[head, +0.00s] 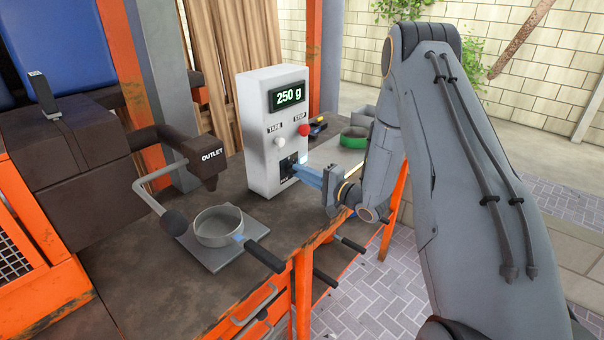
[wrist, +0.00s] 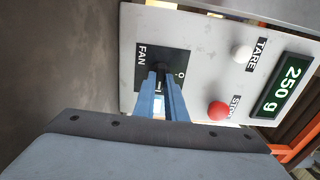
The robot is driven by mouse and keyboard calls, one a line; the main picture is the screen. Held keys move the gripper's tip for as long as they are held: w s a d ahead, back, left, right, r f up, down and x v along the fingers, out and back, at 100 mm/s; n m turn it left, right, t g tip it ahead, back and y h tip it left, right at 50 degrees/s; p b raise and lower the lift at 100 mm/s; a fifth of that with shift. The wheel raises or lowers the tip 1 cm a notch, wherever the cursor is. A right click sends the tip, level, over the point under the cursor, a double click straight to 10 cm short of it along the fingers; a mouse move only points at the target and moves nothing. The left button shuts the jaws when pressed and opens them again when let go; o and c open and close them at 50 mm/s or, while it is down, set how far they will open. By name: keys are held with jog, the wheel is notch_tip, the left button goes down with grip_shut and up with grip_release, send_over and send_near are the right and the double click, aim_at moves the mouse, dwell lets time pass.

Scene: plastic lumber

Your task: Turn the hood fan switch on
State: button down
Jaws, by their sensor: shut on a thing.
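The fan switch sits on a black plate labelled FAN (wrist: 141,54) low on the front of a light grey control box (head: 257,155). In the wrist view the box is turned sideways. My gripper (head: 297,170) reaches the plate from the right in the head view. In the wrist view its blue fingers (wrist: 163,78) are close together around the dark switch lever (wrist: 161,66), shut on it. The fingers hide most of the lever, so I cannot tell its exact position.
Above the switch are a white TARE button (head: 280,142), a red STOP button (head: 304,130) and a display (head: 288,95) reading 250 g. A metal pan (head: 218,232) stands on a plate under the dark OUTLET spout (head: 211,170). A green container (head: 354,138) is behind my gripper.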

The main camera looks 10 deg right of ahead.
dwell(0.3)
jog(key=c, duration=1.8)
grip_release()
jog(key=shift+s+d, duration=0.1)
jog(key=b+v, duration=0.2)
jog(key=v, duration=0.5)
jog(key=shift+s+d, duration=0.2)
jog(key=shift+s, duration=0.05)
